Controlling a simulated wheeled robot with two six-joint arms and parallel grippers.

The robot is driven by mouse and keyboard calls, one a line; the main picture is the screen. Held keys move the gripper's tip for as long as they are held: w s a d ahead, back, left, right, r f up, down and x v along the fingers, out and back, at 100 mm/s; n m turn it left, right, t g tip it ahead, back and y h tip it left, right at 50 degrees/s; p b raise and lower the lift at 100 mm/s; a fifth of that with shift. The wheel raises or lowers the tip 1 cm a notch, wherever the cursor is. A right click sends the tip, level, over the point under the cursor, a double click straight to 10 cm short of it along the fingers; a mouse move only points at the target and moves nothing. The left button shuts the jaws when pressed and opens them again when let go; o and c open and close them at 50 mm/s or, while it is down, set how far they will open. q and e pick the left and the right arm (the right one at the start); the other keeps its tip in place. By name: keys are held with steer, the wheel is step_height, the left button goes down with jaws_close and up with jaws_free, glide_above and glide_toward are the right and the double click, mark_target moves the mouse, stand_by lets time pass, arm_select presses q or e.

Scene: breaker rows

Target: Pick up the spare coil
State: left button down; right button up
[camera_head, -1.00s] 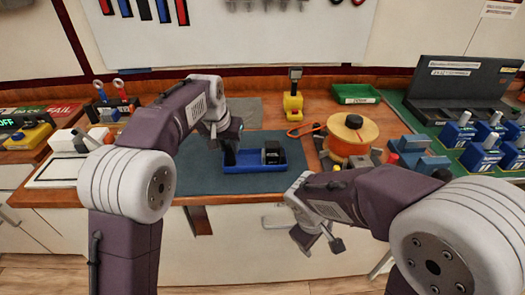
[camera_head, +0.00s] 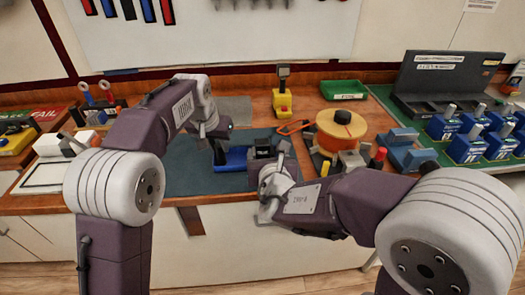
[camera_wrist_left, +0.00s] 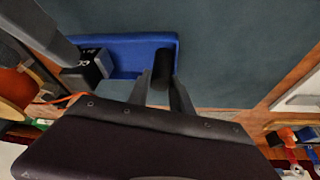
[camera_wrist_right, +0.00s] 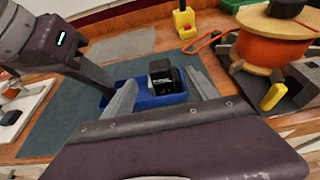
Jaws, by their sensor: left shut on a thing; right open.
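The spare coil appears to be a small black block with a pale label (camera_head: 262,148), in the right end of a blue tray (camera_head: 232,160) on the grey mat. It also shows in the right wrist view (camera_wrist_right: 166,78) and the left wrist view (camera_wrist_left: 88,66). My left gripper (camera_head: 221,148) is shut on a black upright post (camera_wrist_left: 162,66) at the tray's other end. My right gripper (camera_head: 270,170) is open at the tray's near right side. In the right wrist view, the block appears between its fingers; I cannot tell whether they touch it.
An orange reel (camera_head: 341,130) on a dark base stands just right of the tray. A yellow tool stand (camera_head: 282,102) and a green bin (camera_head: 344,90) are behind. Several blue breakers (camera_head: 470,145) stand at right. The mat left of the tray is clear.

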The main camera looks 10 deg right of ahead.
mark_target(262, 140)
steer(key=x, duration=1.1)
steer(key=shift+w+a+f, duration=0.1)
steer(key=shift+w+f, duration=0.1)
steer(key=shift+w, duration=0.15)
jaws_close()
